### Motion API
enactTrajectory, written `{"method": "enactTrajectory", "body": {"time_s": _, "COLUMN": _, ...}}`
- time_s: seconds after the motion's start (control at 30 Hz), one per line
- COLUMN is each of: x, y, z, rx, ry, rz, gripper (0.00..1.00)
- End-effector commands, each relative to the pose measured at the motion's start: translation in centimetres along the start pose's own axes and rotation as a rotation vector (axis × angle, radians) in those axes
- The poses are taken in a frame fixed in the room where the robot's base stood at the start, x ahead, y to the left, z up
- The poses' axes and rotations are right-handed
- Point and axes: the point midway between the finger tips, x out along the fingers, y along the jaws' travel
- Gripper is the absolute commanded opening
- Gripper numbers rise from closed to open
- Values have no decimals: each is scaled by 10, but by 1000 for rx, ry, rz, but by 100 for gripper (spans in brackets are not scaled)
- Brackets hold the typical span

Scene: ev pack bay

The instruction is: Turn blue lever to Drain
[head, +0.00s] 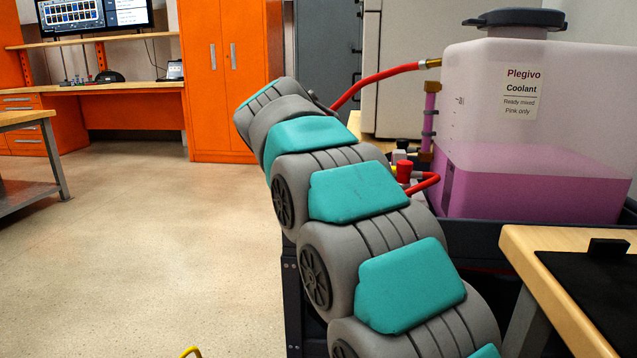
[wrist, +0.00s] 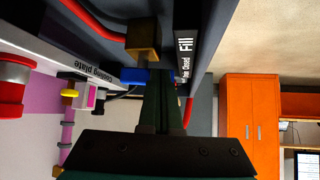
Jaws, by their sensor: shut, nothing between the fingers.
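The blue lever (wrist: 132,75) shows in the wrist view as a small blue piece beside a brass block (wrist: 143,40). It lies just left of my fingertips; I cannot tell whether they touch it. My gripper (wrist: 159,78) is shut and empty, its dark fingers reaching toward the panel. In the head view my arm hides the gripper and lever.
A coolant tank (head: 540,130) with pink liquid stands at right in the head view, with a red hose (head: 385,73) and red knob (head: 403,171) near it. A wooden-topped table (head: 520,245) is at front right. Open floor (head: 130,240) lies left.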

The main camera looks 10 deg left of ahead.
Motion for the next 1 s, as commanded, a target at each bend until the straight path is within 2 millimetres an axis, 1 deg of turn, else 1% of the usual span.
{"method": "enactTrajectory", "body": {"time_s": 0.03, "x": 4, "y": -2, "z": 2, "rx": 15, "ry": 1, "rz": 18, "gripper": 0}}
{"method": "enactTrajectory", "body": {"time_s": 0.27, "x": 6, "y": -5, "z": -1, "rx": 81, "ry": -2, "rz": 91, "gripper": 0}}
{"method": "enactTrajectory", "body": {"time_s": 0.47, "x": 6, "y": -8, "z": -4, "rx": 78, "ry": 1, "rz": 85, "gripper": 0}}
{"method": "enactTrajectory", "body": {"time_s": 0.8, "x": 14, "y": -14, "z": -11, "rx": 77, "ry": -3, "rz": 88, "gripper": 0}}
{"method": "enactTrajectory", "body": {"time_s": 1.0, "x": 16, "y": -17, "z": -16, "rx": 78, "ry": 2, "rz": 84, "gripper": 0}}
